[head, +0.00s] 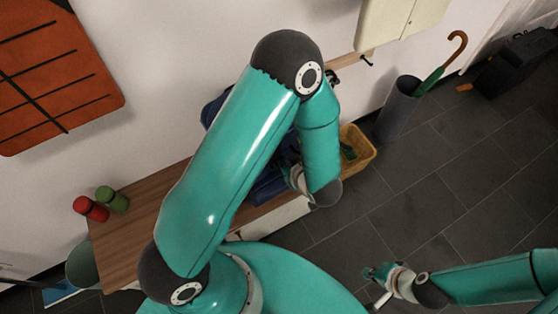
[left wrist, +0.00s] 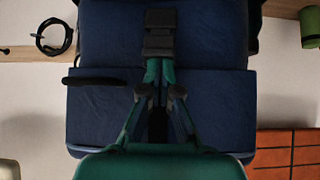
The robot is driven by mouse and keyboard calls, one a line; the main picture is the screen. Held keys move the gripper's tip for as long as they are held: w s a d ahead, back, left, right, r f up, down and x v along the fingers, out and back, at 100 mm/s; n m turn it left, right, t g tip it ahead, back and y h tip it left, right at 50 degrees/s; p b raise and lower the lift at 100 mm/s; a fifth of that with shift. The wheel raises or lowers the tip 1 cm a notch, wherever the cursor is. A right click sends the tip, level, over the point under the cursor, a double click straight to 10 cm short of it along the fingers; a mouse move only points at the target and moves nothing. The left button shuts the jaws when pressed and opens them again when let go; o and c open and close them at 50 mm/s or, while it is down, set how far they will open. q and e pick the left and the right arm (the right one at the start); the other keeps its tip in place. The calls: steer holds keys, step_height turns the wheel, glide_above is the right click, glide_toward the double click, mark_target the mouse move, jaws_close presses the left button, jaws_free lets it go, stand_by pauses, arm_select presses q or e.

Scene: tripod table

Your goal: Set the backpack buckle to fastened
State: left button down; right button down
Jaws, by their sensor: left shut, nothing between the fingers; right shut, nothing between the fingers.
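In the left wrist view the backpack (left wrist: 100,105) fills the middle. Its black buckle (left wrist: 160,22) is at the top centre, with a black strap below it. I cannot tell whether its two halves are latched. My left gripper (left wrist: 160,72) is shut and empty, with its fingertips just below the buckle's lower end; contact is unclear. It also shows small beside the backpack in the head view (head: 290,172). My right gripper (head: 372,272) is shut and empty over the floor, away from the backpack.
A yellow basket (head: 358,152) and an umbrella stand (head: 398,108) are to the right. The dark tiled floor at right is mostly clear.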

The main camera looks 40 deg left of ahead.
arm_select(q)
steer(key=shift+f, duration=0.35)
steer(key=shift+s, duration=0.1)
steer(key=w+a+r+p+v, duration=0.1)
steer(key=p+v, duration=0.3)
steer(key=v, duration=0.9)
steer(key=shift+a+r, duration=0.4)
steer(key=shift+r, duration=0.15)
steer(key=shift+w, duration=0.2)
